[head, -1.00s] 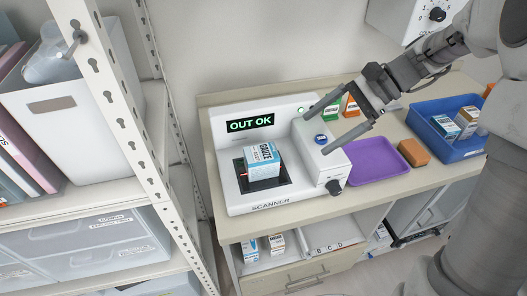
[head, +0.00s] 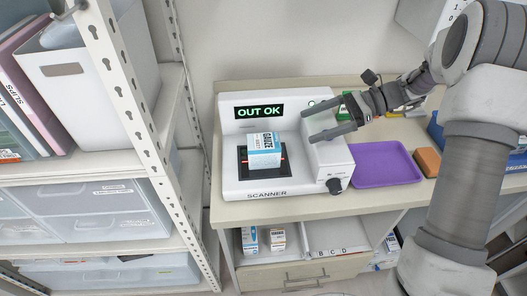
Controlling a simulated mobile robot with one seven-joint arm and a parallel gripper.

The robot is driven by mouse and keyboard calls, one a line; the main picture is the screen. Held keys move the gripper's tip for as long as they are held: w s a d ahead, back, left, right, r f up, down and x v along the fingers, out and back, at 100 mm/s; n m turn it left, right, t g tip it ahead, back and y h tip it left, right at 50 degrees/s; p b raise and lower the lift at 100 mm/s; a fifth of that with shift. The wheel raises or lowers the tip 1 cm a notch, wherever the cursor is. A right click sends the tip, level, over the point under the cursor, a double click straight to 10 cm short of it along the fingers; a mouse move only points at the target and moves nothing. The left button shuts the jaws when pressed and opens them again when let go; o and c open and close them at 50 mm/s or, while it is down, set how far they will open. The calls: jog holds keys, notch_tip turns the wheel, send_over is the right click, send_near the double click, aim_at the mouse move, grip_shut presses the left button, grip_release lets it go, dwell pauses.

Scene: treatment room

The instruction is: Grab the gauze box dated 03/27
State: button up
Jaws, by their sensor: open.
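A white and blue gauze box (head: 264,160) sits on the dark plate of the white scanner (head: 240,183). Its date is too small to read. The scanner's display (head: 259,111) reads "OUT OK". My gripper (head: 311,124) is open and empty, its two fingers pointing left. It is above the right part of the scanner, to the right of the box and apart from it. Two more small boxes, one white and blue (head: 249,239) and one white and brown (head: 278,239), stand in the cubby under the counter. Their dates are not readable.
A purple tray (head: 384,164) and an orange-brown block (head: 428,161) lie right of the scanner. A blue bin (head: 436,131) is mostly hidden behind my arm. A white shelf rack with bins (head: 92,93) stands close on the left.

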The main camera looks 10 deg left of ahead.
send_near(252, 146)
jog(key=a+f, duration=0.2)
jog(key=a, duration=0.1)
jog(key=shift+a+f, duration=0.3)
jog(key=shift+f, duration=0.05)
jog(key=shift+w+b+x, duration=0.15)
jog(key=shift+b+x, duration=0.05)
jog(key=shift+x, duration=1.35)
jog(key=shift+w+b+x, duration=0.15)
jog(key=shift+x, duration=1.4)
